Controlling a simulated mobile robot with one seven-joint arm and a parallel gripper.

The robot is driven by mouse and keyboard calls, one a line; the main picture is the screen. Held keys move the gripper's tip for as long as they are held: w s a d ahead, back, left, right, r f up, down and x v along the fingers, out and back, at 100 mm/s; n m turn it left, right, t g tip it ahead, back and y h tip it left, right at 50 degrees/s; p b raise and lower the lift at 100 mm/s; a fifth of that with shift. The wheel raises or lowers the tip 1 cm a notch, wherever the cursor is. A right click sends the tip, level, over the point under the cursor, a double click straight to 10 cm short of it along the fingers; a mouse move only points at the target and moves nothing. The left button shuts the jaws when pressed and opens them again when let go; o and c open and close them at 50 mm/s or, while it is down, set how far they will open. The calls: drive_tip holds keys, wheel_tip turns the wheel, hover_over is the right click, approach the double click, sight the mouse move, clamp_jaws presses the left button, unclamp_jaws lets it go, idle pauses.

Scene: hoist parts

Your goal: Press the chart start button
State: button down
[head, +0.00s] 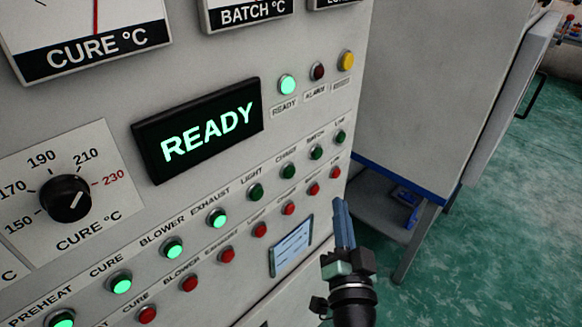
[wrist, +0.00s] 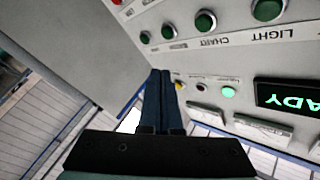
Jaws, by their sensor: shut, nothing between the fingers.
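The chart start button is a green, unlit button (head: 288,171) in the upper button row of the panel, under the CHART label. In the wrist view the panel appears upside down, and the button (wrist: 205,22) is near the top, above its CHART label. My gripper (head: 338,202) is shut and empty, with its blue fingers pointing up, to the right of and below the button in the head view. In the wrist view the gripper tips (wrist: 160,73) are below and left of the button. They appear apart from it.
Red buttons (head: 289,208) run in a row below the green ones; several left-hand green buttons (head: 217,217) are lit. A display (head: 199,128) reads READY beside a lit READY lamp (head: 287,85). A grey cabinet (head: 430,90) stands right of the panel; green floor (head: 500,230) is open beyond.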

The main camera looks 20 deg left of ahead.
sight(288, 172)
drive_tip(key=shift+a, duration=0.1)
drive_tip(key=w+a+p, duration=0.1)
drive_tip(key=w+a, duration=0.2)
drive_tip(key=a, duration=0.5)
drive_tip(key=shift+w, duration=0.15)
drive_tip(key=shift+a, duration=0.1)
idle(1.9)
drive_tip(key=shift+w+a, duration=0.2)
drive_tip(key=shift+a, duration=0.1)
drive_tip(key=shift+w+a, duration=0.15)
drive_tip(key=shift+a, duration=0.3)
idle(0.7)
drive_tip(key=shift+d, duration=0.1)
idle(0.3)
drive_tip(key=shift+s+d, duration=0.35)
drive_tip(key=shift+d, duration=0.35)
